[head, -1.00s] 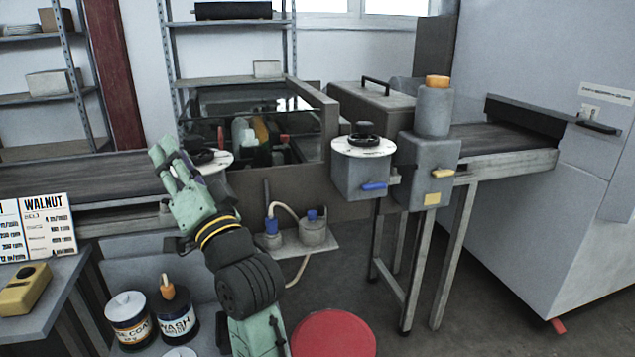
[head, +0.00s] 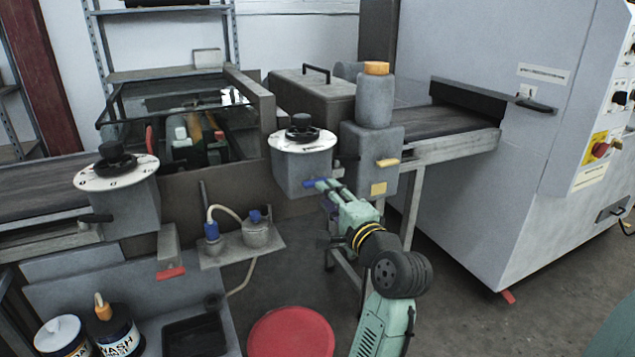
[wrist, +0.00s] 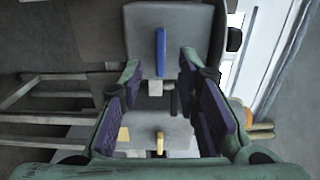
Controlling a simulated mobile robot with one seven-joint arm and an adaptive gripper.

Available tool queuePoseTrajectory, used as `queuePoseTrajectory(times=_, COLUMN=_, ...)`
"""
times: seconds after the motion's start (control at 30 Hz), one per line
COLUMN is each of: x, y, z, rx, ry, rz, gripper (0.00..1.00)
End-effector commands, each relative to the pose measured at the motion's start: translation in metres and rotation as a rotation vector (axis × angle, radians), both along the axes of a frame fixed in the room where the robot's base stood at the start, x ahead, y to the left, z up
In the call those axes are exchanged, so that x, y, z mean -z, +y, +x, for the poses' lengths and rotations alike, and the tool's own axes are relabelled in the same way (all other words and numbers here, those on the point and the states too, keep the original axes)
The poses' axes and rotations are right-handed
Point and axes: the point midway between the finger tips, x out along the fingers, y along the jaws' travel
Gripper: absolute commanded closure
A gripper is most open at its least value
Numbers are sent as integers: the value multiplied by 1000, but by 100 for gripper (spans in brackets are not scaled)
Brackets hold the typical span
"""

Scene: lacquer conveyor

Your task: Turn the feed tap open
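A blue lever handle (head: 314,183) sticks out low on the grey box (head: 300,172) with a round dial; no label shows which handle is the feed tap. My gripper (head: 334,190) is at this lever in the head view. The blue lever (wrist: 160,52) is upright in the wrist picture, ahead of and between my spread fingers (wrist: 160,82). My gripper is open with nothing between its pads that I can see; contact with the lever cannot be told. A yellow lever (head: 387,162) sits on the grey housing (head: 372,145) to the right; it also shows in the wrist view (wrist: 160,143).
A second dial box (head: 130,205) stands at left, with a red handle (head: 171,272) near it. Small pots (head: 256,234) with a hose sit on a shelf between. A red round stool top (head: 291,332) is below. A large grey cabinet (head: 500,180) stands right.

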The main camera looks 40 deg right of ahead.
Motion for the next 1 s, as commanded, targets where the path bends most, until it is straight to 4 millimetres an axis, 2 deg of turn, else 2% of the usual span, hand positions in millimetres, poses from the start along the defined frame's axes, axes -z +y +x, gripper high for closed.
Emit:
queuePoseTrajectory(times=0.2, x=-2, y=-8, z=38, rx=-1, ry=1, rz=-1, gripper=70)
queuePoseTrajectory(times=0.4, x=-1, y=-13, z=54, rx=0, ry=0, rz=-1, gripper=70)
queuePoseTrajectory(times=0.7, x=0, y=-13, z=56, rx=1, ry=-1, rz=-2, gripper=70)
queuePoseTrajectory(times=1.0, x=0, y=-13, z=56, rx=1, ry=-1, rz=-2, gripper=89)
